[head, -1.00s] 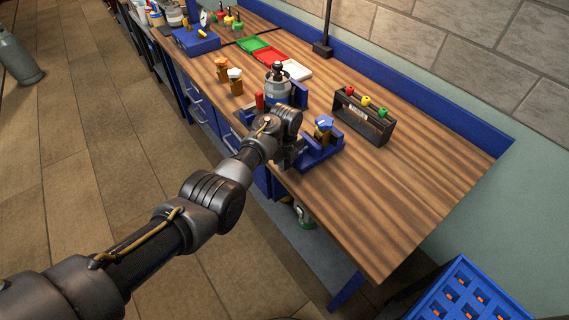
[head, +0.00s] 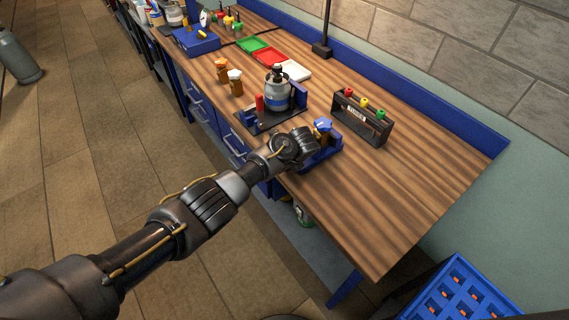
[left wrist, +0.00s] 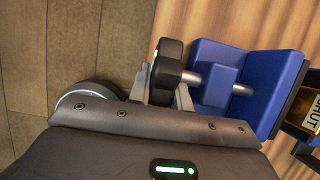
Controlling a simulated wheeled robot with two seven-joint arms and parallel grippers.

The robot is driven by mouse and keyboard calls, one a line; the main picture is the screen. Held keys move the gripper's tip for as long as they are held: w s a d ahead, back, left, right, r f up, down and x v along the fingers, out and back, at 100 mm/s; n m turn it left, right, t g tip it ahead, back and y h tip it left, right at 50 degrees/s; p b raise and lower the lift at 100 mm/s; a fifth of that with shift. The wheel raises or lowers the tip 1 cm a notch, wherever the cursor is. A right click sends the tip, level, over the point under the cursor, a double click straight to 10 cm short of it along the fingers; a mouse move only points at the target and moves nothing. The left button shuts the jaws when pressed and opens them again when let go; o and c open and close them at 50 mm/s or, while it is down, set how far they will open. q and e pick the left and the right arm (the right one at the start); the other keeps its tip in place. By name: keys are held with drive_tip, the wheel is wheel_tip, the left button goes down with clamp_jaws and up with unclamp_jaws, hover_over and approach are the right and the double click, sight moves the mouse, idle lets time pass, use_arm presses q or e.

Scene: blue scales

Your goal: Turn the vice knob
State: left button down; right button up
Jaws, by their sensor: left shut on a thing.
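The blue vice (head: 325,155) stands at the front edge of the wooden workbench, with a blue-topped object (head: 322,126) at it. In the left wrist view the vice's blue jaw block (left wrist: 212,75) and metal rods show. The black vice knob (left wrist: 167,65) sits on a rod's end, in front of the block. My left gripper (left wrist: 162,92) is shut on the knob, with its grey fingers at either side of it. In the head view my wrist hides the knob and the fingers. My right gripper is in neither view.
A scale with a gas canister (head: 279,95) stands just behind my left arm. A dark rack (head: 361,120) with coloured knobs is at the right. Orange and white-topped bottles (head: 235,82) and coloured trays (head: 268,56) are farther back. The bench's right end is clear.

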use_arm(q)
drive_tip(key=shift+a+f+t+y+b, duration=0.15)
drive_tip(key=shift+t+y+b, duration=0.2)
drive_tip(key=shift+t+y, duration=0.4)
drive_tip(key=shift+t, duration=0.25)
drive_tip(key=c, duration=1.6)
unclamp_jaws()
drive_tip(key=shift+o, duration=0.2)
drive_tip(key=shift+s+d+r, duration=0.15)
drive_tip(key=shift+d+r, duration=0.15)
drive_tip(key=shift+r, duration=0.1)
drive_tip(key=b+v, duration=0.1)
drive_tip(key=v, duration=0.9)
drive_tip(key=shift+a, duration=0.15)
